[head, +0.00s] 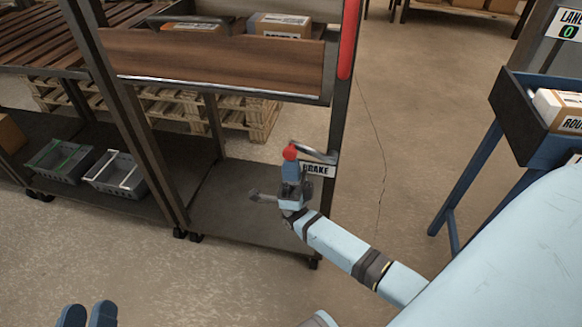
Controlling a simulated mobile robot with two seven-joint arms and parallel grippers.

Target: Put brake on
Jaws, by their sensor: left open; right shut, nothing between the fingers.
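The brake lever (318,153) is a grey bar with a red knob (290,152) at its left end. It is mounted on the right post of the cart (336,120), above a white label reading BRAKE (318,170), which my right gripper partly covers. My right gripper (291,168) is shut and empty, with its fingertips just below the red knob in the picture. I cannot tell whether they touch it.
The cart has a wooden-fronted upper shelf (210,62) with boxes and a dark lower shelf (240,215). Two grey bins (118,175) stand on the rack at left. A blue stand (520,115) holds a box at right. The floor between is clear.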

